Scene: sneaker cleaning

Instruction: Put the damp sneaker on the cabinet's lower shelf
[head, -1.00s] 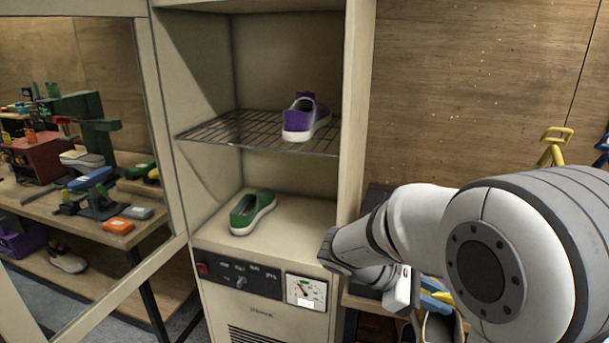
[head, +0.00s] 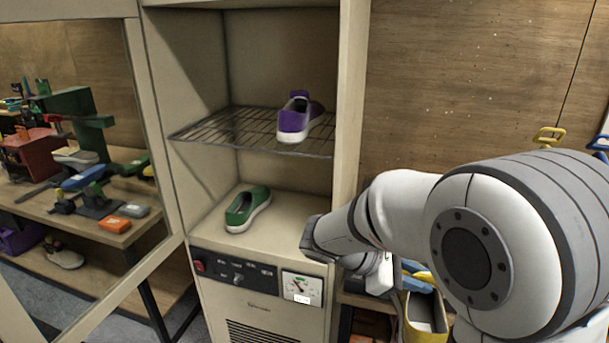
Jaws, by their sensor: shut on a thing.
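My gripper (head: 380,275) shows only in part below my wrist, in front of the cabinet's right side. Its fingertips are hidden. A yellow sneaker (head: 440,322) with a pale inside is partly visible just right of and below it; I take it to be in the shut jaws, though the grip is hidden. The cabinet (head: 350,100) stands open. Its lower shelf (head: 285,222) is a beige floor with a green sneaker (head: 247,209) on its left half. A wire rack (head: 215,130) above holds a purple sneaker (head: 298,118).
The lower shelf has bare room right of the green sneaker. A control panel with a dial (head: 302,289) lies below it. The glazed door (head: 160,130) stands open at left, with a cluttered bench (head: 60,205) seen through it. Yellow hooks (head: 550,135) are on the wall at right.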

